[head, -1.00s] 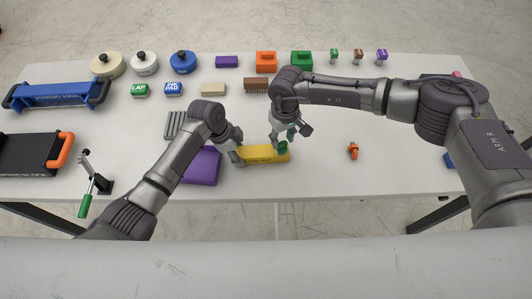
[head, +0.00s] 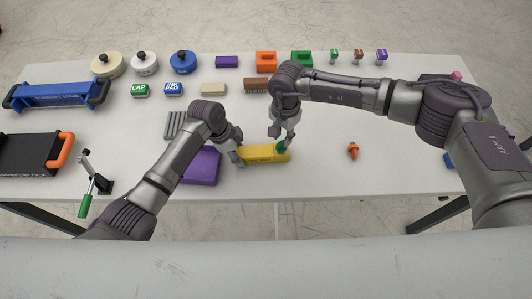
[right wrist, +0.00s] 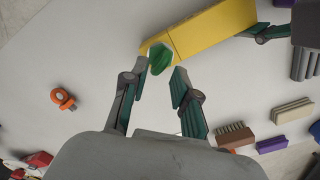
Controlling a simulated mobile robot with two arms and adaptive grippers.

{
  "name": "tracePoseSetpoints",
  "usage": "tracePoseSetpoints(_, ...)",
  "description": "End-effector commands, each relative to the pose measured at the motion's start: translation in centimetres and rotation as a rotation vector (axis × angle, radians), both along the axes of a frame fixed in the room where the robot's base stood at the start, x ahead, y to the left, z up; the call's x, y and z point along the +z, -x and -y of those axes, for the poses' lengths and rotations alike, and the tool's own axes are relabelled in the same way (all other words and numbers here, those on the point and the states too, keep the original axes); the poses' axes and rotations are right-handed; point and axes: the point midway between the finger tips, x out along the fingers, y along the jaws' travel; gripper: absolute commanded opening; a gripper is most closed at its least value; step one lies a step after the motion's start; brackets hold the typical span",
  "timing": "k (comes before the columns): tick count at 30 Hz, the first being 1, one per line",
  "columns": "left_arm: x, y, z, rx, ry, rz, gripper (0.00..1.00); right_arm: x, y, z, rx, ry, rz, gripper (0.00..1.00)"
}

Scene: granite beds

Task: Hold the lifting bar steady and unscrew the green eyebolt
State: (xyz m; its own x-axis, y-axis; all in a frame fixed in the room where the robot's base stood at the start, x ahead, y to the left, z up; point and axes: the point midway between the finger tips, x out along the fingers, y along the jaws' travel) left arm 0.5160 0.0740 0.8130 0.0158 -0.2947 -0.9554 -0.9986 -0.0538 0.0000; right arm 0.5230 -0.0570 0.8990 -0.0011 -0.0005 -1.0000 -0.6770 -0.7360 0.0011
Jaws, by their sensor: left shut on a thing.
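The yellow lifting bar (head: 262,154) lies on the white table at the front middle, and it also shows in the right wrist view (right wrist: 205,28). The green eyebolt (head: 282,148) sits at its right end, and I see it in the right wrist view (right wrist: 160,58) at the bar's near end. My left gripper (head: 238,156) is shut on the bar's left end; its fingers also show in the right wrist view (right wrist: 264,32). My right gripper (head: 282,139) is just above the eyebolt. In the right wrist view its fingers (right wrist: 160,74) are apart, with the eyebolt between or just beyond their tips.
An orange eyebolt (head: 353,150) lies to the right, with clear table around it. A purple block (head: 201,167) lies close to the left of the bar. A brown brush (head: 256,85) and a beige block (head: 213,89) lie behind.

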Motion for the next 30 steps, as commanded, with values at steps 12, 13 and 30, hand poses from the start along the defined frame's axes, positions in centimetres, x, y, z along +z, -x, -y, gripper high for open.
tracePoseSetpoints(12,0.0,0.0,0.1,0.000,0.001,-0.001,0.06,0.0,-0.1,0.0,-0.407,0.000,0.002,0.28)
tracePoseSetpoints(13,0.0,0.0,0.1,0.000,0.001,-0.001,0.06,0.0,-0.1,0.0,-0.406,0.000,0.001,0.28)
tracePoseSetpoints(30,0.0,0.0,0.1,0.000,0.002,-0.001,0.06,-1.4,0.0,0.0,-0.404,0.000,0.001,0.28)
